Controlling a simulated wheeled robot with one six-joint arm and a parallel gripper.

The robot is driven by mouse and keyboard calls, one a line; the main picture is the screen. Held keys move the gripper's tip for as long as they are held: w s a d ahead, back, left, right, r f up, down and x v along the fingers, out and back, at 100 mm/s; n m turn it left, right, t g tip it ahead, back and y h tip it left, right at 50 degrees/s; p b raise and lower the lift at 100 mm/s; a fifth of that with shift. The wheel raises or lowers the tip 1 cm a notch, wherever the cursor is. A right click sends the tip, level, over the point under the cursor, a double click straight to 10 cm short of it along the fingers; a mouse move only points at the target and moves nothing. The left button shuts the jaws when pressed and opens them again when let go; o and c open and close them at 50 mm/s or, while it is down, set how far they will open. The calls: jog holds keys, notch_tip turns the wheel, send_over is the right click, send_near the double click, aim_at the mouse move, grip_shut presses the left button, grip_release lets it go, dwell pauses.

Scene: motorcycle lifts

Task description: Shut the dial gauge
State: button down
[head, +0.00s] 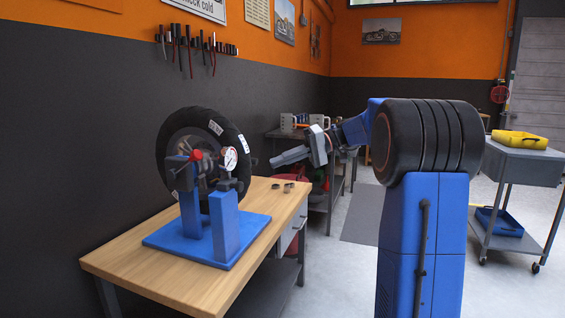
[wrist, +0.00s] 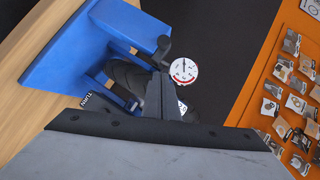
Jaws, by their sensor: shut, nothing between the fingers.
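The dial gauge (head: 230,158) has a round white face with a red rim and sits on the blue wheel stand (head: 225,225), in front of the tyre (head: 215,125). In the wrist view the gauge face (wrist: 184,70) shows just beyond my fingertips. My gripper (head: 274,161) points left toward the gauge, with a gap between them in the head view. My gripper (wrist: 160,82) is shut and empty. The gauge's mount and hinge are too small to make out clearly.
The stand's blue base plate rests on a wooden workbench (head: 180,285). A few small dark rings (head: 283,187) lie on the bench at right. A grey cart (head: 520,165) with a yellow tray stands at far right.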

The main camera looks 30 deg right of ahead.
aim_at(241, 184)
jog(key=s+f+x, duration=0.1)
jog(key=s+x, duration=0.1)
jog(key=x, duration=0.7)
jog(key=shift+s+a, duration=0.3)
jog(key=shift+a, duration=0.05)
jog(key=shift+s+a, duration=1.05)
jog(key=shift+s, duration=0.05)
jog(key=shift+w+d, duration=0.1)
